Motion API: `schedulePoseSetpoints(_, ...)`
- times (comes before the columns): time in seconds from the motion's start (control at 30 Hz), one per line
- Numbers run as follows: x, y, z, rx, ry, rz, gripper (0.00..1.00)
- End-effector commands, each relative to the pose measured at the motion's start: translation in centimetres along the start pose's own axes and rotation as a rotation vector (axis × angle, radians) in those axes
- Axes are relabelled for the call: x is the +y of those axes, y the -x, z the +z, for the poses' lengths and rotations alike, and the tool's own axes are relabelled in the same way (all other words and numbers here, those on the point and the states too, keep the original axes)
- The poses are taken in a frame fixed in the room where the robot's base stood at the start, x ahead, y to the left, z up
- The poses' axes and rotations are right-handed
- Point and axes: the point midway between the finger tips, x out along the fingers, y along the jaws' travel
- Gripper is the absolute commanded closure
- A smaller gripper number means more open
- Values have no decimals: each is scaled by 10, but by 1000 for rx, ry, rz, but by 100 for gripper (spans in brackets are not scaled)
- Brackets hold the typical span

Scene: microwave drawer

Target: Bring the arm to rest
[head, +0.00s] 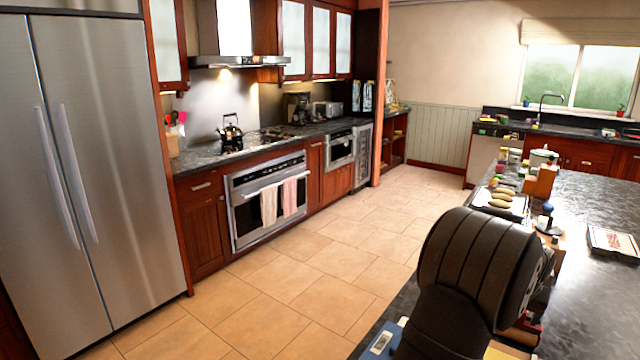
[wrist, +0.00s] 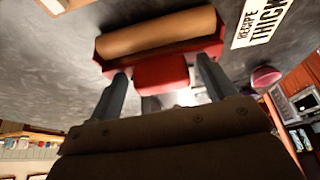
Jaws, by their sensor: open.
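My gripper (wrist: 162,70) shows in the wrist view with its two grey fingers spread apart. A red block-like part (wrist: 160,76) of a red holder with a brown roll (wrist: 158,32) shows between and beyond the fingers. I cannot tell whether the fingers touch it. In the head view my dark arm stands over the near end of the counter (head: 580,205) at the lower right and hides my gripper.
A booklet (wrist: 264,20) lies near the red holder. Food, jars and a tray (head: 500,203) crowd the counter's left edge. The tiled floor (head: 300,265) is clear. A fridge (head: 110,180), an oven (head: 268,200) and a drawer microwave (head: 341,150) line the left.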

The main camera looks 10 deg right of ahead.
Motion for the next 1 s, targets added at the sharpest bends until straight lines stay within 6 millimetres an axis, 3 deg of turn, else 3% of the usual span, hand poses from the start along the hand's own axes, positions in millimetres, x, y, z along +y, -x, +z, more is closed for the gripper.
schedulePoseSetpoints(0.03,0,14,-6,4,1,1,24)
schedulePoseSetpoints(0.23,1,51,-21,1,1,0,24)
schedulePoseSetpoints(0.9,93,143,23,-1,-2,1,24)
schedulePoseSetpoints(1.0,65,133,18,-3,13,-6,24)
